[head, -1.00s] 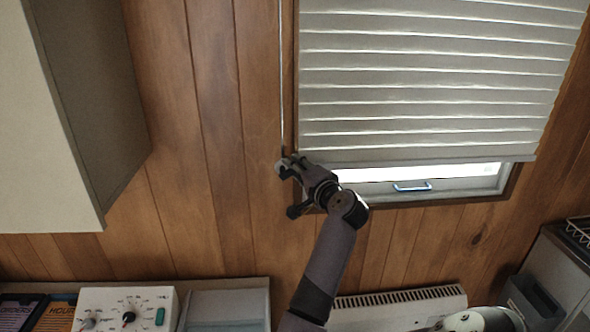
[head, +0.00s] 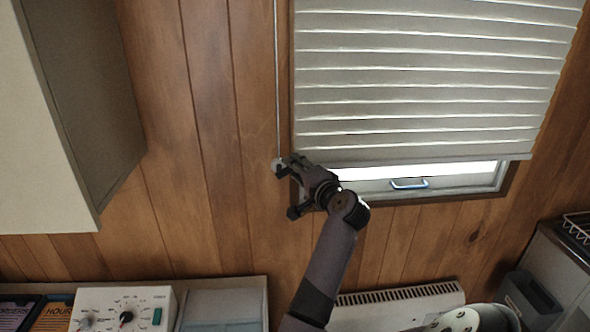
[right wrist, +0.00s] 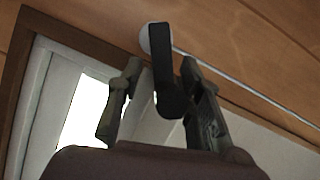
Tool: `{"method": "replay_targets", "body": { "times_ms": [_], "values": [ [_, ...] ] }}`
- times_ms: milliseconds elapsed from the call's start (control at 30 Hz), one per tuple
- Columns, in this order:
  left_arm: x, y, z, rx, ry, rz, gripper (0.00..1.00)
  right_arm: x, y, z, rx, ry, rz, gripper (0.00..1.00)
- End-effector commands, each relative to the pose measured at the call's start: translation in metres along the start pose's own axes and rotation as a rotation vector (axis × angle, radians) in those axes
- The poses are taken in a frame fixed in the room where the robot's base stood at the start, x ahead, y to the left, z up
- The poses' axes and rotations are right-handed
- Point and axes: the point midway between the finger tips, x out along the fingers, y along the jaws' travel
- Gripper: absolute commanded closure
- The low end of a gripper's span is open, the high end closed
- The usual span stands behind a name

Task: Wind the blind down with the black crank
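The pleated grey blind (head: 420,85) hangs over most of the window, with a strip of bare pane below its bottom edge. The black crank (right wrist: 168,88) sits on a pale round hub (right wrist: 153,38) on the wall left of the window. A thin cord (head: 277,75) runs up from this hub. My right gripper (head: 287,187) is at the crank, fingers spread. In the right wrist view the crank stands between the fingers, with a gap to the left finger; contact with the right finger is unclear. My left gripper is not in view.
A wall cabinet (head: 80,95) juts out at the upper left. Below are a white control box (head: 125,308), a heater (head: 395,303) and a dark bin (head: 530,300). The window has a blue handle (head: 409,184). Wood wall between cabinet and window is clear.

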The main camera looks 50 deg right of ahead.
Motion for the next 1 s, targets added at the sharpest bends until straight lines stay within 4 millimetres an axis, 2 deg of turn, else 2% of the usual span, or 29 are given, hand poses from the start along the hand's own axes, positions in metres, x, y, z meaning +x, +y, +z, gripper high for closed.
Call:
{"method": "replay_targets", "body": {
  "times_ms": [200,433,600,833,933,1000],
  "values": [
    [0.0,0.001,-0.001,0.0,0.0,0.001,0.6,-0.035,0.002,-0.001,-0.002,0.003,0.004,0.68],
    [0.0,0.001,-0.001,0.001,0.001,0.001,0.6,-0.063,0.002,-0.001,-0.001,0.002,0.005,0.68],
    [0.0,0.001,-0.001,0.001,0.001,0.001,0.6,-0.071,0.002,-0.001,-0.001,0.002,0.005,0.68],
    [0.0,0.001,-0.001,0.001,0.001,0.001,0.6,-0.071,0.002,-0.001,0.0,0.002,0.004,0.68],
    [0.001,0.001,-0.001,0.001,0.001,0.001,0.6,-0.071,0.002,-0.001,-0.005,0.002,0.004,0.61],
    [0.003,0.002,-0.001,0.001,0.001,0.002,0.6,-0.071,0.003,-0.001,-0.019,0.004,0.003,0.6]
  ]
}}
